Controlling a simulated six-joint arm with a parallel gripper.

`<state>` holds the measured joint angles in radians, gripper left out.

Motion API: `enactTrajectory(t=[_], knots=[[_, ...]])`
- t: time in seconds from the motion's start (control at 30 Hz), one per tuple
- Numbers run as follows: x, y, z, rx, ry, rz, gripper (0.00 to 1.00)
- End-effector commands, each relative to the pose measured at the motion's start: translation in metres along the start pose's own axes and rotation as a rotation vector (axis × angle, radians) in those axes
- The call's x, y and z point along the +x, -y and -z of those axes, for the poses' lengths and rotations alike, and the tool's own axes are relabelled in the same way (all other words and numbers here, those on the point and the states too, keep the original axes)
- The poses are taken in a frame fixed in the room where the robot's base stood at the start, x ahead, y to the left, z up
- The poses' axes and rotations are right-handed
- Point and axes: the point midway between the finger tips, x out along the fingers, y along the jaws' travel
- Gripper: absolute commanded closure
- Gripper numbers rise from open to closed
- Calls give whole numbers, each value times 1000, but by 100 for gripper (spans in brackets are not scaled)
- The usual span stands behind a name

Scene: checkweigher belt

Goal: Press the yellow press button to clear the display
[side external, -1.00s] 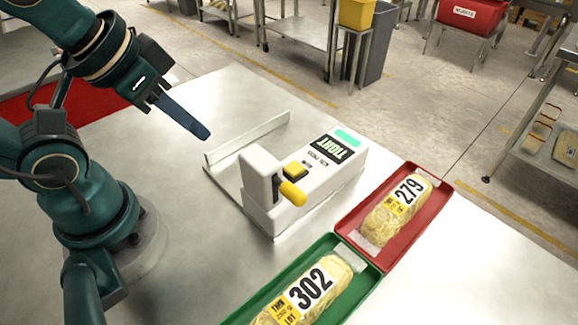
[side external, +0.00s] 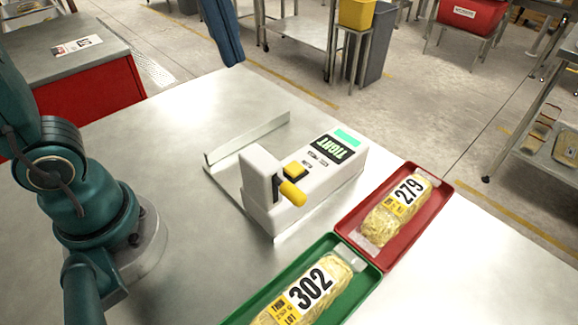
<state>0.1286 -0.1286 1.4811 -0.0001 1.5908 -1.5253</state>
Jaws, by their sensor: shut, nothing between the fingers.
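The white checkweigher unit (side external: 262,174) stands on the steel table. A square yellow press button (side external: 295,168) in a dark surround sits on its top face. A yellow-handled lever (side external: 292,194) sticks out from its near side, just below the button. The dark display (side external: 332,149) shows text that looks like "TIGHT", beside a green strip (side external: 347,136).
A red tray (side external: 441,194) holds a pack labelled 279. A green tray (side external: 367,292) holds a pack labelled 302. Both sit to the right and front of the unit. A low metal rail (side external: 248,138) stands behind it. The table left of the unit is clear.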

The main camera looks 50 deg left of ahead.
Motion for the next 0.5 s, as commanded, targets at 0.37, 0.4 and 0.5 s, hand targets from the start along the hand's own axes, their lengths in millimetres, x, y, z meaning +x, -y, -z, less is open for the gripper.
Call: enactTrajectory(t=[0.37, 0.4, 0.5], knots=[[21, -49, -25, -216, -3, 142, 100], [25, -53, -28, -207, -3, 150, 100], [34, -58, -32, -191, -5, 168, 100]])
